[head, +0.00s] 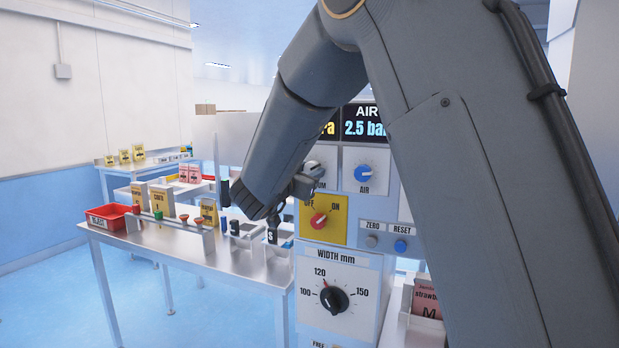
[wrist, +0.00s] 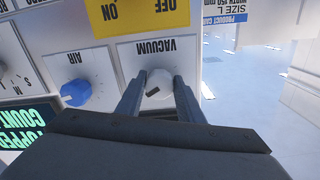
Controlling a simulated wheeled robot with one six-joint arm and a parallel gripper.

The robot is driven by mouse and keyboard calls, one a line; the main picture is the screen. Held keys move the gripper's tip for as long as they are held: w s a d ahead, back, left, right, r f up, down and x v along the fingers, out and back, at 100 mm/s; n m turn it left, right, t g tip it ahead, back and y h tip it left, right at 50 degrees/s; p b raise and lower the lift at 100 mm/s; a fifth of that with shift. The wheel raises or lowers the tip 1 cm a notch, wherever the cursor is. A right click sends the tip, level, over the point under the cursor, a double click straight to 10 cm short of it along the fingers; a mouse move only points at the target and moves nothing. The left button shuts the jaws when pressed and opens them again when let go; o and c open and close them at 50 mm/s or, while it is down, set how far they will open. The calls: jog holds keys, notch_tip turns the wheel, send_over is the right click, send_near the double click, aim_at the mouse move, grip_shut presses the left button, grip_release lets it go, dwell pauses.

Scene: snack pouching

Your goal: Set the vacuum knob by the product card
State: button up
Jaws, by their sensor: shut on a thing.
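The vacuum knob (wrist: 158,86) is pale grey with a dark mark, on a white plate labelled VACUUM in the wrist view, which shows the panel upside down. My gripper (wrist: 158,92) is shut on it, one finger on each side. In the head view my gripper (head: 306,180) is at the panel and my arm hides most of the vacuum plate (head: 326,158). The vacuum scale marks are too small to read.
A blue AIR knob (head: 364,173) sits beside the vacuum plate, under a display (head: 363,128) reading 2.5 bar. Below are a red OFF/ON switch (head: 319,220) and a black width knob (head: 334,299). A steel table (head: 190,255) with a red bin (head: 108,216) stands left.

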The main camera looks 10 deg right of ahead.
jog(key=shift+m+b, duration=0.95)
jog(key=shift+m, duration=0.35)
jog(key=o, duration=1)
jog(key=shift+o, duration=0.2)
jog(key=shift+a, duration=0.1)
jog(key=b+v, duration=0.2)
jog(key=v, duration=0.5)
jog(key=shift+s+a, duration=0.2)
jog(key=shift+s, duration=0.15)
jog(key=shift+w, duration=0.1)
